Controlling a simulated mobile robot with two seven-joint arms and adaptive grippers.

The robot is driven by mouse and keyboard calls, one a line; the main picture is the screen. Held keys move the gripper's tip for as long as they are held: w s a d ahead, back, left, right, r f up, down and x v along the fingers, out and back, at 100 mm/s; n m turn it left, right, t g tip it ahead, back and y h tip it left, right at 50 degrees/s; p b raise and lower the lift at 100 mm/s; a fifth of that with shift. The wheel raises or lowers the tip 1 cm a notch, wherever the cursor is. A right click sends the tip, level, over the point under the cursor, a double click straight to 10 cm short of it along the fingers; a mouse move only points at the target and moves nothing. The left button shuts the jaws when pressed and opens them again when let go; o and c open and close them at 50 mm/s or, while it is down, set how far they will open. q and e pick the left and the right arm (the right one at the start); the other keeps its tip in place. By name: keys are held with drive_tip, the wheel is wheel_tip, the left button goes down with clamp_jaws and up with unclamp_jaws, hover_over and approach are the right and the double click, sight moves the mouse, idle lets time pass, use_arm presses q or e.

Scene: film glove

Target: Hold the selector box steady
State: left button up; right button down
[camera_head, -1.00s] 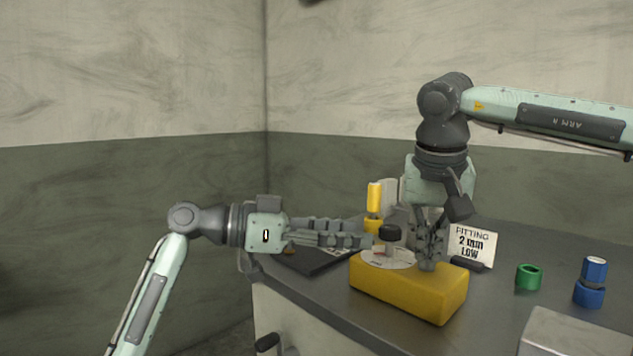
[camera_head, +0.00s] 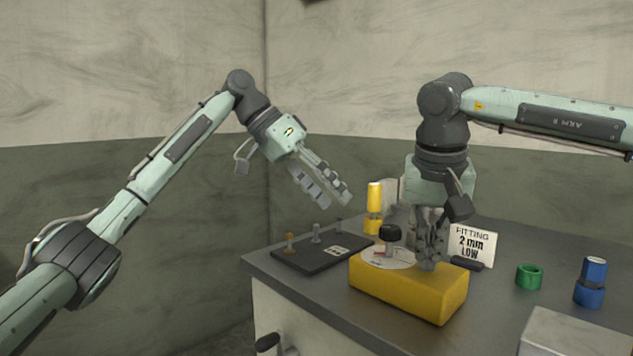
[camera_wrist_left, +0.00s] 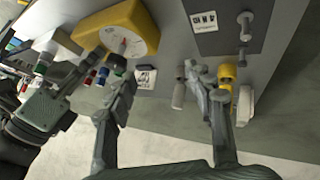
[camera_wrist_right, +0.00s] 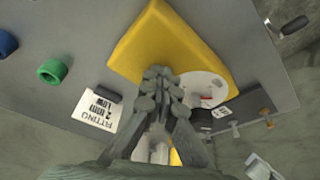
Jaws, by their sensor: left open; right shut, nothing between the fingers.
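The yellow selector box (camera_head: 408,293) sits on the grey worktop. Its top carries a white dial (camera_head: 402,260) and a black knob (camera_head: 390,233). My right gripper (camera_head: 431,262) is shut and empty, pointing down with its fingertips at the top of the box, beside the dial. In the right wrist view the closed fingertips (camera_wrist_right: 160,78) overlap the yellow box (camera_wrist_right: 150,42); whether they touch it I cannot tell. My left gripper (camera_head: 335,200) is open and empty, raised in the air above the back left of the worktop, apart from the box.
A dark plate (camera_head: 312,258) with several small pegs lies left of the box. A yellow cylinder (camera_head: 374,205) and a "FITTING 2 mm LOW" card (camera_head: 473,245) stand behind. A green ring (camera_head: 529,277), a blue fitting (camera_head: 590,283) and a grey block (camera_head: 570,335) are right.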

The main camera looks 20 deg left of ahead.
use_arm(q)
drive_tip(key=shift+w+a+r+n+y, duration=0.1)
drive_tip(key=shift+a+r+n+y, duration=0.3)
drive_tip(key=shift+a+r+y, duration=0.45)
drive_tip(key=shift+a, duration=0.2)
drive_tip(key=n+g+h, duration=0.4)
drive_tip(key=n+h, duration=0.7)
drive_tip(key=n, duration=1)
approach(391, 235)
drive_tip(key=w, duration=0.2)
drive_tip(key=n, duration=0.1)
drive_tip(key=a+n, duration=0.1)
drive_tip(key=a+f+n+h, duration=0.1)
drive_tip(key=shift+s, duration=0.25)
drive_tip(key=shift+d+f+n, duration=0.1)
drive_tip(key=shift+d+n, duration=0.05)
drive_tip(key=shift+n, duration=0.15)
drive_tip(key=d, duration=1.1)
drive_tip(key=shift+s+d, duration=0.25)
drive_tip(key=shift+s, duration=0.05)
